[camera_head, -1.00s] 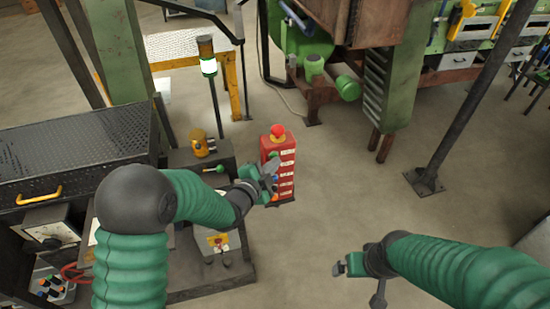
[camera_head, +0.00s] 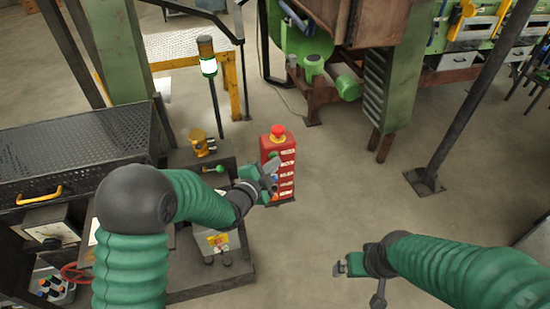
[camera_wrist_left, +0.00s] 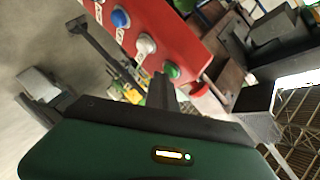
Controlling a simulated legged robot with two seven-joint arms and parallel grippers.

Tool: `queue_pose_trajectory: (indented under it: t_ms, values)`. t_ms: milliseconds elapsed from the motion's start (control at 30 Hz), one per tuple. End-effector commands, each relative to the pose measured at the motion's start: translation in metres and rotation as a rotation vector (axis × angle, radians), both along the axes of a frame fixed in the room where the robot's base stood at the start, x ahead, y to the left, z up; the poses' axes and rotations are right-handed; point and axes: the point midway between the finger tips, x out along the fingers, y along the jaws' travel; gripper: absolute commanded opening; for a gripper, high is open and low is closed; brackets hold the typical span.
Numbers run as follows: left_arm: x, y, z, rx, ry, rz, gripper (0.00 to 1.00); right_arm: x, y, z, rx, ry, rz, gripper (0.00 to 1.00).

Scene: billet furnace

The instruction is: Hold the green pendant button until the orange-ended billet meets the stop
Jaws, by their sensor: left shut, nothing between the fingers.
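The red pendant box (camera_head: 287,178) stands upright left of centre in the head view, with a red mushroom knob (camera_head: 278,132) on top and a column of buttons. In the left wrist view, its green button (camera_wrist_left: 171,69) shows beside a white one (camera_wrist_left: 146,43) and a blue one (camera_wrist_left: 121,18). My left gripper (camera_head: 270,168) is shut and empty, its tip at the pendant's upper front, right by the green button. I cannot tell whether the button is pressed in. My right gripper (camera_head: 345,266) hangs over bare floor, away from the pendant. I cannot make out the orange-ended billet or the stop.
A dark console (camera_head: 205,285) with a green-knobbed lever (camera_head: 218,169) lies under my left arm. A lit lamp post (camera_head: 209,67) stands behind it. Green machinery (camera_head: 390,80) and a slanted dark post (camera_head: 470,100) stand at the back right. The central floor is clear.

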Motion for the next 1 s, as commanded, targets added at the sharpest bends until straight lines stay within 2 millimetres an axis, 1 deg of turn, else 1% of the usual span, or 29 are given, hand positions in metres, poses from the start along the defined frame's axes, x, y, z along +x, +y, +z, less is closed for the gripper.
queue_pose_trajectory:
  t_ms: [633, 1000]
  values:
    - [-0.001, 0.0, 0.0, 0.0, -0.001, 0.001, 0.0, 0.0, 0.0, -0.001, 0.0, 0.0, 0.0, 0.98]
    - [-0.017, -0.006, -0.001, 0.001, 0.0, 0.0, 0.0, 0.0, 0.0, -0.007, 0.0, 0.0, 0.0, 0.98]
